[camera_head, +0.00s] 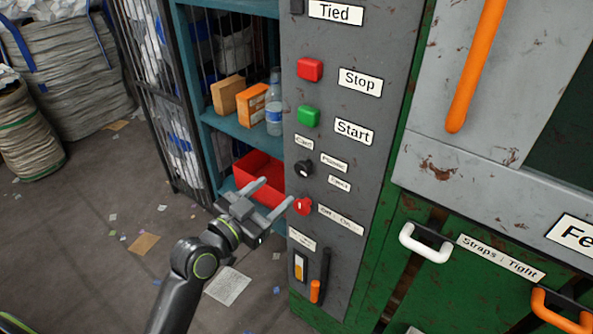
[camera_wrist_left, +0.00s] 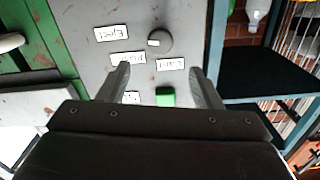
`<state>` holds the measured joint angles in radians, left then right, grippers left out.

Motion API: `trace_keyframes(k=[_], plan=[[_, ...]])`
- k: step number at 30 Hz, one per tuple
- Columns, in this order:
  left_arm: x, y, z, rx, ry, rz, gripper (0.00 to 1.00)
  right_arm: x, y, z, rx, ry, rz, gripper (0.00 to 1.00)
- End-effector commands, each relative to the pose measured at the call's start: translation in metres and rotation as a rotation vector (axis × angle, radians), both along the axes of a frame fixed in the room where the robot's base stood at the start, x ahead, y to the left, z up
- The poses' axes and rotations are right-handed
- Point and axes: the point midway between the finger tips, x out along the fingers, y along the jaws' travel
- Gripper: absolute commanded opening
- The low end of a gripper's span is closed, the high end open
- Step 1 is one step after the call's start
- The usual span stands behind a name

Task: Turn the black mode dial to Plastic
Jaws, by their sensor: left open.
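The black mode dial (camera_head: 304,168) is on the grey control panel, below the green button. Card (camera_head: 304,142), Plastic (camera_head: 334,162) and Eject (camera_head: 340,183) labels surround it. In the left wrist view, which is upside down, the dial (camera_wrist_left: 159,40) is a round knob with a white mark on its left side; I cannot tell exactly which label it points to. My left gripper (camera_head: 277,190) is open and empty, left of the panel and lower than the dial. Its fingers (camera_wrist_left: 159,68) point towards the panel, apart from the dial. My right gripper is not in view.
A red switch (camera_head: 303,205) sits just below the dial, close to my fingers. The red Stop button (camera_head: 310,69) and green Start button (camera_head: 308,116) are above. A shelf holding a red bin (camera_head: 257,167) stands left of the panel. A white handle (camera_head: 426,243) is right.

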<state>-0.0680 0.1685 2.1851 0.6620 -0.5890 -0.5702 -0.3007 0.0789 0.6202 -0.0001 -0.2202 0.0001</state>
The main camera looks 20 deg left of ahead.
Motion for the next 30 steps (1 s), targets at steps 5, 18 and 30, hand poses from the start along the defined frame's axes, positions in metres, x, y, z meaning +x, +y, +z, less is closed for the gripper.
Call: trace_keyframes(k=[5, 18, 30], plan=[[0.037, -0.014, 0.002, -0.003, -0.001, -0.001, 0.59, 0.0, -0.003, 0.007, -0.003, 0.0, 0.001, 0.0], [0.083, -0.03, 0.0, 0.0, 0.001, 0.0, 0.59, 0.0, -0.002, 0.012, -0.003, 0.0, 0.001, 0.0], [0.084, -0.031, 0.0, 0.0, 0.0, 0.0, 0.46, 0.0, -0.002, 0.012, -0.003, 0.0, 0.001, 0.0]])
